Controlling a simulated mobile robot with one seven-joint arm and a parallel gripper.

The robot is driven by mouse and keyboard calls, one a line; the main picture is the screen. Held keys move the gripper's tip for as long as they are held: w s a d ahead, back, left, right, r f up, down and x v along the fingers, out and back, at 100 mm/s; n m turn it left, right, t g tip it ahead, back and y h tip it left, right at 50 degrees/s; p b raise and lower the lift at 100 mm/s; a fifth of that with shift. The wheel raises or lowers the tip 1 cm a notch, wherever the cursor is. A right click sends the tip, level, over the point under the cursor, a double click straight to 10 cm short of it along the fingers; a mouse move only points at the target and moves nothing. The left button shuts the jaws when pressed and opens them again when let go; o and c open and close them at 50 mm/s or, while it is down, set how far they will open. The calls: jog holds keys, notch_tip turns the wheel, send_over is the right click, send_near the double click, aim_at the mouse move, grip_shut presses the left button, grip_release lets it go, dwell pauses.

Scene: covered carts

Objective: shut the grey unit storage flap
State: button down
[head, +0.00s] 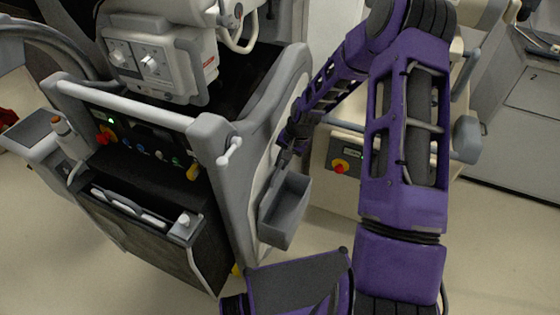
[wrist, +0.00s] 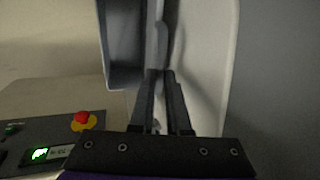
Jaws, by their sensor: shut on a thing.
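The grey unit (head: 215,130) stands left of centre in the head view. Its storage flap (head: 287,212) is a grey open-topped bin standing out from the unit's side panel. In the wrist view the flap (wrist: 124,50) is at the top, left of the pale side panel (wrist: 205,60). My gripper (head: 285,158) reaches down to the flap's upper edge beside the panel. In the wrist view my gripper (wrist: 161,76) has its two fingers close together, shut on the flap's edge. The exact contact is dark and partly hidden by the fingers.
A second cart with a red and yellow knob (head: 340,166) stands just right of the flap, behind my arm. Its panel also shows in the wrist view (wrist: 55,140). Grey cabinets (head: 520,120) stand at the right. Bare floor (head: 490,260) lies at the lower right.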

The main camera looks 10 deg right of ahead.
jog(key=s+d+f+t+y+b, duration=0.35)
jog(key=s+d+f, duration=0.4)
jog(key=d, duration=0.25)
notch_tip(320, 180, down, 10)
jog(key=s+d+t+y, duration=0.1)
jog(key=y, duration=0.2)
jog(key=shift+d+b, duration=0.4)
dwell(0.4)
jog(key=shift+f, duration=0.1)
jog(key=c, duration=0.9)
grip_release()
jog(key=shift+d, duration=0.15)
